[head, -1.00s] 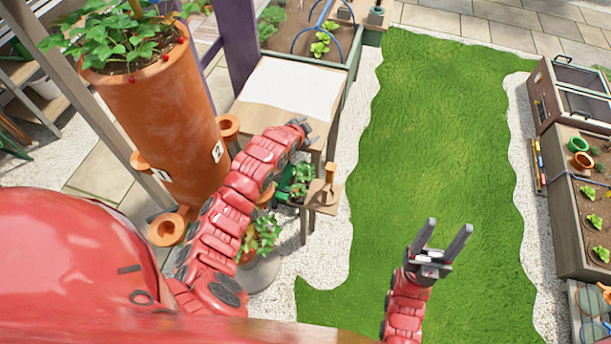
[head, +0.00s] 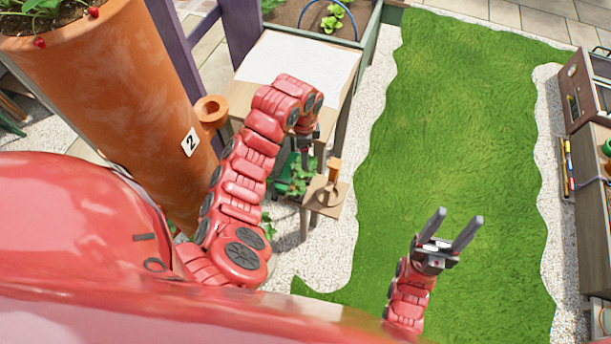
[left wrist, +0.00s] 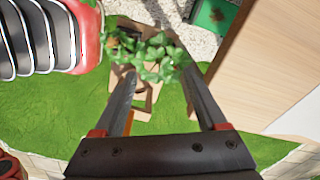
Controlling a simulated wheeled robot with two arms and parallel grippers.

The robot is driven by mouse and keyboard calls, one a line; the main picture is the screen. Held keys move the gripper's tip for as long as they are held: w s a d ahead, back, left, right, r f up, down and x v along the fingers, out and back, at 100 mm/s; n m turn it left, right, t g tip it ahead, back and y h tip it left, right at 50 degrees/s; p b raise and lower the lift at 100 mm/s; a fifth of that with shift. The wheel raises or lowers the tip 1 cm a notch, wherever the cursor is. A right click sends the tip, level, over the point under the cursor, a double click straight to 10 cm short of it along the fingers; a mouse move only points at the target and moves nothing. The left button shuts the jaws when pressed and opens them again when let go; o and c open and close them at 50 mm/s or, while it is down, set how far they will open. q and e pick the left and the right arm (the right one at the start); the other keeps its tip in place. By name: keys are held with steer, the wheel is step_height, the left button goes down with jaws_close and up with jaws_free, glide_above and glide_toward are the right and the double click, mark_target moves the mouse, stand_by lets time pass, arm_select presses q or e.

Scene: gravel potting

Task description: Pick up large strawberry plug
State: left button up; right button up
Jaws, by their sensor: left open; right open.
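Leafy green strawberry plugs (head: 297,172) sit by the small wooden side shelf (head: 330,212), partly hidden by my left arm; I cannot tell which one is the large plug. My left gripper (head: 306,140) points down just above these leaves. In the left wrist view, the leaves (left wrist: 155,55) lie beyond and between the tips of my left gripper (left wrist: 160,80), which is open; I see nothing gripped. My right gripper (head: 451,238) is open and empty over the lawn. The roots of the plug are hidden.
A tall terracotta planter (head: 130,85) with side pockets and a number 2 label stands at the left. A wooden table (head: 345,105) with a white sheet (head: 300,60) is behind the shelf. The lawn (head: 460,120) is clear. A planting bench (head: 590,170) stands at the right.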

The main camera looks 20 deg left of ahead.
mark_target(305, 171)
arm_select(q)
step_height(305, 171, down, 4)
steer(key=shift+s+r+p, duration=0.1)
steer(key=shift+p, duration=0.2)
steer(key=shift+d+f+p, duration=0.2)
steer(key=shift+f+p, duration=0.35)
steer(key=shift+f, duration=2.1)
steer(key=c, duration=0.8)
